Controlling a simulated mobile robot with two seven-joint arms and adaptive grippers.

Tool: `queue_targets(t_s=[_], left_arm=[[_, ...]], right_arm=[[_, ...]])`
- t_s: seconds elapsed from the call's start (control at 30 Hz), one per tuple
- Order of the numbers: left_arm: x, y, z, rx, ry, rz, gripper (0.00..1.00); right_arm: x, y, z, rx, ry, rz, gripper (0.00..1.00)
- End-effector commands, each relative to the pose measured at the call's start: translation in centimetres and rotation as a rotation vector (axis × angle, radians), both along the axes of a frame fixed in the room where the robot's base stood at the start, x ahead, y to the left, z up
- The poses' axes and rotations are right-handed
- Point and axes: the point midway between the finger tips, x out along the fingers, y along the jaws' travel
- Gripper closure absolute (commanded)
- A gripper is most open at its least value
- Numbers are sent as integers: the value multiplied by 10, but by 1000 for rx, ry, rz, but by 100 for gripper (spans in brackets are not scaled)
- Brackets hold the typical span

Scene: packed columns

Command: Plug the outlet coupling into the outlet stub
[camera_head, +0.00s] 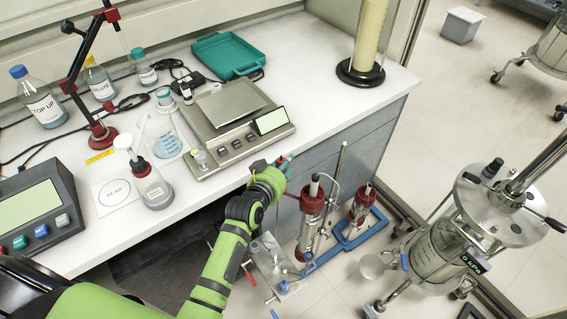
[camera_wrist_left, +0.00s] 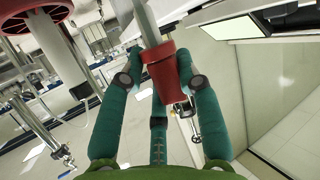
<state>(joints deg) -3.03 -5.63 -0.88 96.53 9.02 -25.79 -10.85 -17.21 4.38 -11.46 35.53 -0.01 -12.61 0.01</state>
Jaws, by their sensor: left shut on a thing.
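My left gripper (camera_head: 284,164) is over the front edge of the bench, left of the red-capped column (camera_head: 313,199). In the left wrist view its teal fingers (camera_wrist_left: 160,62) are closed on a red cup-shaped piece with a grey tube, which I take for the outlet coupling (camera_wrist_left: 162,74). The coupling is tilted and held in the air. In the head view it is mostly hidden by the gripper. I cannot clearly make out the outlet stub in either view. My right gripper is not in view.
A second red-capped column (camera_head: 361,204) stands on a blue frame (camera_head: 352,240). A balance (camera_head: 235,118), a teal tray (camera_head: 229,53) and bottles (camera_head: 40,100) crowd the bench. A steel vessel (camera_head: 440,260) on castors stands at the right.

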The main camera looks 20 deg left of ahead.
Motion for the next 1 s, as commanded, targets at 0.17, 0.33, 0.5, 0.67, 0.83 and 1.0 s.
queue_targets(t_s=[0.17,0.33,0.5,0.67,0.83,1.0], left_arm=[[0,0,-19,0,0,0,100],[0,0,-24,0,-1,0,100],[0,0,-24,0,-1,0,100],[0,0,-24,0,-1,0,100],[0,0,-24,0,-1,0,100],[0,0,-23,0,0,0,100]], right_arm=[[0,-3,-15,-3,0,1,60],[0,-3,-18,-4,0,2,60],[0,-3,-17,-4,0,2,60],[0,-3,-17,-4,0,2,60],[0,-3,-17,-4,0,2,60],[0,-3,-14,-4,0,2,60]])
